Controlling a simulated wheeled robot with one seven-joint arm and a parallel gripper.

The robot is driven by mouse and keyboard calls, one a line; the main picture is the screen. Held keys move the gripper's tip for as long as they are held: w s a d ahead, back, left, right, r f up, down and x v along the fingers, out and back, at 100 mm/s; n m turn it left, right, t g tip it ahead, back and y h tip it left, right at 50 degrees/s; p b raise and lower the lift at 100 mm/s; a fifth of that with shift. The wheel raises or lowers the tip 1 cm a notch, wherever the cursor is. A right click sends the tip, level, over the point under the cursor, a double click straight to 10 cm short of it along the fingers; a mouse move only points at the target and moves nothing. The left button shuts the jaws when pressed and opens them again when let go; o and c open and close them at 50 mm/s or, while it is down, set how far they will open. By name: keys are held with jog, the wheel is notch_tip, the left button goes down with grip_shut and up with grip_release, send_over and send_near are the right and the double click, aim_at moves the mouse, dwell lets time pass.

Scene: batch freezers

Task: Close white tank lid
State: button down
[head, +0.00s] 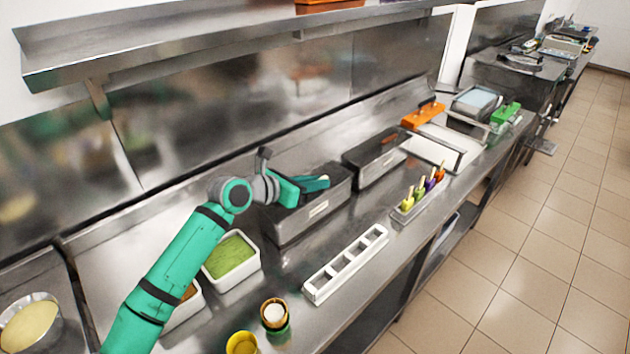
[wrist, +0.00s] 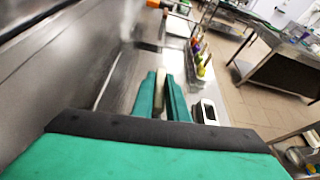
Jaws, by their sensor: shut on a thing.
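My gripper (head: 318,183) is above a grey metal tank (head: 318,210) with a small label on its front. It is shut on a pale thing (wrist: 167,86), seen as a narrow strip between the teal fingers in the wrist view. I cannot tell whether this is a lid handle. My arm and gripper hide much of the tank's top. Farther right stands a second grey tank (head: 378,165). Beyond it is a white-topped unit (head: 432,150) with a dark frame along its front. I cannot tell which is the white tank or how its lid stands.
A white slotted holder (head: 345,264) and a rack of colourful sticks (head: 420,204) stand along the front edge. A tub of green filling (head: 232,262), a dark cup (head: 275,316) and a yellow cup (head: 242,343) are nearer. A steel shelf (head: 200,50) overhangs the back.

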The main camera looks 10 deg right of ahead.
jog(key=shift+s+f, duration=0.1)
jog(key=shift+f, duration=0.1)
jog(key=c, duration=1.8)
grip_release()
jog(key=shift+o, duration=0.2)
jog(key=shift+r, duration=0.1)
jog(key=v, duration=1)
jog(key=shift+s+a+r, duration=0.15)
jog(key=shift+s+a, duration=0.05)
jog(key=shift+a, duration=0.1)
jog(key=shift+a, duration=0.1)
